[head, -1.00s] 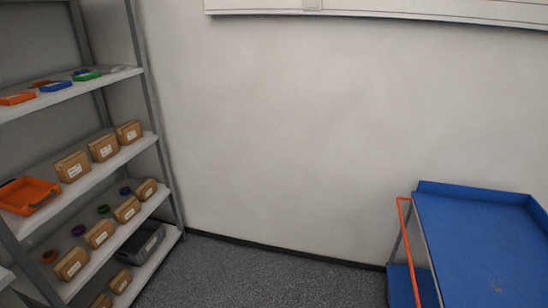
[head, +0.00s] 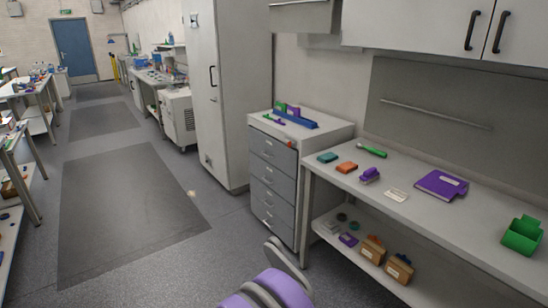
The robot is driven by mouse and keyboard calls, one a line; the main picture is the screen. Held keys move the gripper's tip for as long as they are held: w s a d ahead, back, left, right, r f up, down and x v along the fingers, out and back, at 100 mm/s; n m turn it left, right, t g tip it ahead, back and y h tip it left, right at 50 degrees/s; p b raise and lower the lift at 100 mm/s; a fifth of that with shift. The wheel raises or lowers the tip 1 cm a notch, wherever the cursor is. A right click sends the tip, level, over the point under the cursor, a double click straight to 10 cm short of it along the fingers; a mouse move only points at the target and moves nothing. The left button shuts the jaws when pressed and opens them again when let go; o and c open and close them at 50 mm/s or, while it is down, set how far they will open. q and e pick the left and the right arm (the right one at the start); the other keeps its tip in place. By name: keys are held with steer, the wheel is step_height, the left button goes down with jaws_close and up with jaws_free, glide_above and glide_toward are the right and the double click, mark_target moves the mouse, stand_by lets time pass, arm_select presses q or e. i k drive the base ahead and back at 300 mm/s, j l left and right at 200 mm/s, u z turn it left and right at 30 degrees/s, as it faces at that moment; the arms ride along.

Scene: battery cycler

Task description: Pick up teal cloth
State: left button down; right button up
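A small flat teal piece (head: 328,157), which looks like the folded teal cloth, lies near the left end of the grey workbench (head: 417,217), close to its front edge. An orange folded piece (head: 347,167) lies just to its right, apart from it. Neither of my grippers shows in the head view, so whether they are open or shut is hidden.
A green marker-like item (head: 372,151), a purple-handled item (head: 369,175), a white label (head: 396,195), a purple binder (head: 441,185) and a green bin (head: 521,235) share the bench. A drawer cabinet (head: 273,178) adjoins it. The floor at left with dark mats (head: 125,210) is clear.

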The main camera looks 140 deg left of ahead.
mark_target(329, 156)
steer(key=u, duration=4.2)
steer(key=i+l+u, duration=0.15)
steer(key=i, duration=1)
